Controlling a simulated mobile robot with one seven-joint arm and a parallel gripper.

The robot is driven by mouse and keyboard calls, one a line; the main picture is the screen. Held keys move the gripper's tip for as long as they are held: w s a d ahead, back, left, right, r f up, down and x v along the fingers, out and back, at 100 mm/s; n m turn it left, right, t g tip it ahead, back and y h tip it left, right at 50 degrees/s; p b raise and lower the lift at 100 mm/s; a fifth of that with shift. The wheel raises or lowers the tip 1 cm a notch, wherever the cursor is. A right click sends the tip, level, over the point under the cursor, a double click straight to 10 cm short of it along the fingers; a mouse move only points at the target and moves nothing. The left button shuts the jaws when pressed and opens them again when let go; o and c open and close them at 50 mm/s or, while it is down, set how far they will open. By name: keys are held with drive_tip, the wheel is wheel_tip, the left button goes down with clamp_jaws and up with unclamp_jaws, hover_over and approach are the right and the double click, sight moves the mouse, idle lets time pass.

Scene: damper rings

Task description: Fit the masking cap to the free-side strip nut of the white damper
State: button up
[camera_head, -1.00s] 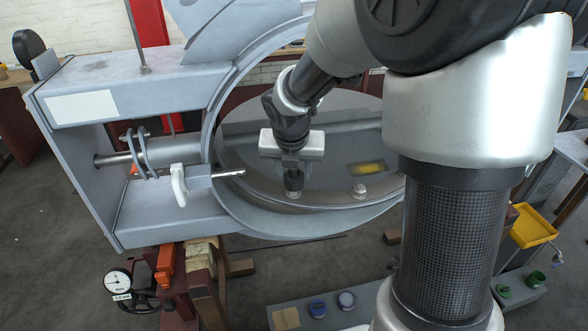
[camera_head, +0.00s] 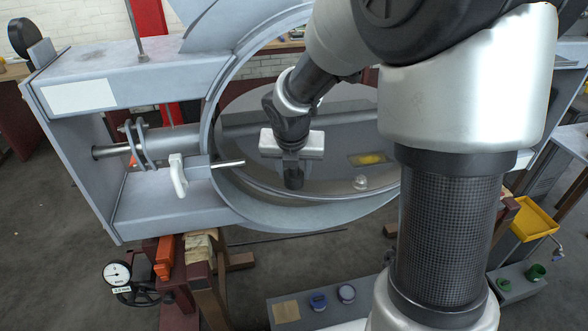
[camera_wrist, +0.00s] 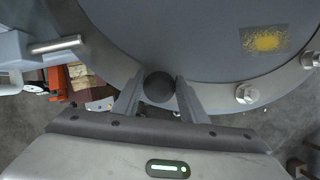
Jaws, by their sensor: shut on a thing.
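The pale grey-white damper (camera_head: 80,57) has a round ring (camera_head: 265,213) with a grey disc (camera_head: 330,125) inside. My gripper (camera_head: 293,172) is shut on the dark round masking cap (camera_head: 294,181), held over the strip at the disc's near edge. In the wrist view the cap (camera_wrist: 159,87) sits between my fingers, over the strip. Any nut beneath it is hidden, and I cannot tell how far the cap is seated. A bare strip nut (camera_head: 361,182) shows to the right; in the wrist view bare nuts (camera_wrist: 246,94) (camera_wrist: 310,59) lie right of the cap.
A rod end (camera_head: 229,163) and a white handle (camera_head: 178,176) stand left of the gripper. A yellow patch (camera_head: 368,159) marks the disc. A dial gauge (camera_head: 117,273), a grey box with blue and white round items (camera_head: 318,301), and a yellow tray (camera_head: 533,218) are lower down.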

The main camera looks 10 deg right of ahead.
drive_tip(key=shift+f, duration=0.2)
drive_tip(key=o, duration=1.1)
drive_tip(key=p+v, duration=0.2)
drive_tip(key=v, duration=1.5)
drive_tip(key=shift+r+p, duration=0.25)
drive_tip(key=shift+p, duration=0.05)
